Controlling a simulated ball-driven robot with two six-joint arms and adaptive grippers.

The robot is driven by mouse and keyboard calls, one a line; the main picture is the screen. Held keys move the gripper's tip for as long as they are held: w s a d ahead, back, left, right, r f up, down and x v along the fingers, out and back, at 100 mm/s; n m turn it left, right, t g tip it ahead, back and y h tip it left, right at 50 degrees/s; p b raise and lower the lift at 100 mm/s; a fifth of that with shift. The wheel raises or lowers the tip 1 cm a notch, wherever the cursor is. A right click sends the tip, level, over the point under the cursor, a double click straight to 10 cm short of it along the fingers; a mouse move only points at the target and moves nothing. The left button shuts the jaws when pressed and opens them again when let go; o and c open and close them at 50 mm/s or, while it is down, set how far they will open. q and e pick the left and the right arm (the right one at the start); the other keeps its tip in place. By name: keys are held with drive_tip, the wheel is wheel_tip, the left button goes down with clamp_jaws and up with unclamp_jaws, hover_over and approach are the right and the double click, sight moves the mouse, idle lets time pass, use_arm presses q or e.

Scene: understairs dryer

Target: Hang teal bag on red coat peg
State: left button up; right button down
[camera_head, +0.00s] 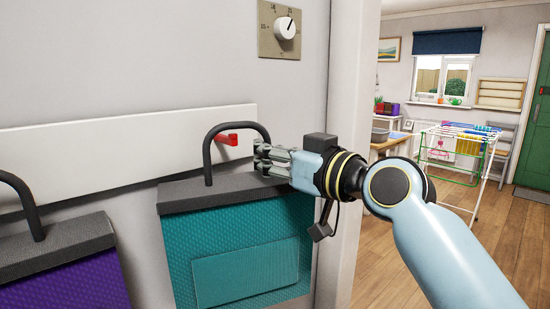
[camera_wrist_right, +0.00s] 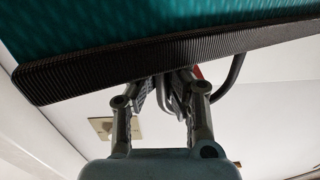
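The teal bag (camera_head: 235,235) is upright against the wall below a white board, with a dark grey rim and an arched dark handle (camera_head: 209,150). The red coat peg (camera_head: 228,139) shows inside the handle's arch, a little below its top; I cannot tell whether the handle rests on it. My right gripper (camera_head: 264,157) is at the handle's right leg, just above the rim, and appears shut on it. In the right wrist view, the fingers (camera_wrist_right: 170,92) close around part of the handle (camera_wrist_right: 235,78) beneath the teal bag's rim (camera_wrist_right: 100,72). My left gripper is not in view.
A purple bag (camera_head: 70,288) with a dark handle is at the left. The white board (camera_head: 120,148) runs along the wall. A dial (camera_head: 284,28) is above. A white wall edge (camera_head: 350,90) stands right of the bag. A drying rack (camera_head: 455,150) is farther off.

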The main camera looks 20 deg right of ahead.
sight(240, 152)
drive_tip(key=shift+b+x, duration=0.3)
drive_tip(key=shift+x, duration=1.1)
drive_tip(key=shift+w+a+f+b, duration=0.15)
drive_tip(key=shift+w+f+b, duration=0.45)
drive_tip(key=shift+b, duration=0.05)
